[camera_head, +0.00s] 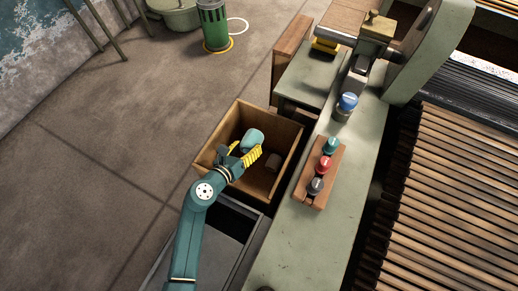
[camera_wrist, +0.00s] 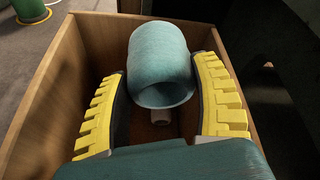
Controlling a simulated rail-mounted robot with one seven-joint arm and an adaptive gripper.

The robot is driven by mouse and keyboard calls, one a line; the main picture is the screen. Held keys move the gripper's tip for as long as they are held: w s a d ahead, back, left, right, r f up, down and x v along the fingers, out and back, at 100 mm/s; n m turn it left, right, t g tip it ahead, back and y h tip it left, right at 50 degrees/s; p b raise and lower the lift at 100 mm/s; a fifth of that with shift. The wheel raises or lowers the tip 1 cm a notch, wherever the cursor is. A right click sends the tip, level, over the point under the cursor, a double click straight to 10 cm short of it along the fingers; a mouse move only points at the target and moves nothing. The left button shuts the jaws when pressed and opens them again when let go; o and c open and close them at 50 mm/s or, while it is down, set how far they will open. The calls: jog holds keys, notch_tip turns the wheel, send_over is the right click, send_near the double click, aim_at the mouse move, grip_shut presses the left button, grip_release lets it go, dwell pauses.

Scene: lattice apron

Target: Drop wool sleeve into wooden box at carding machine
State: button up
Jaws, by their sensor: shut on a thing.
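The wool sleeve (camera_head: 253,137) is a hollow teal cylinder. In the wrist view the sleeve (camera_wrist: 160,62) sits between the yellow-padded fingers, its open end facing the camera. My gripper (camera_head: 246,149) is shut on it and holds it over the wooden box (camera_head: 220,127). In the wrist view the box (camera_wrist: 52,88) surrounds the fingers and the sleeve on the visible sides. A small brownish piece (camera_head: 273,162) is inside the box. Part of the box floor is hidden by my gripper and the sleeve.
The pale green machine bench (camera_head: 281,254) runs along the box's right side. It carries a wooden block with coloured knobs (camera_head: 311,188) and a blue knob (camera_head: 347,104). A dark open bin (camera_head: 214,238) is in front of the box. The floor at left is clear; a green bin (camera_head: 214,28) stands behind.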

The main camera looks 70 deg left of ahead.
notch_tip(320, 180, down, 4)
jog(key=b, duration=0.4)
jog(key=shift+w, duration=0.1)
jog(key=shift+a, duration=0.1)
jog(key=o, duration=1.1)
jog(key=shift+c, duration=0.2)
notch_tip(320, 180, up, 10)
jog(key=shift+r, duration=0.1)
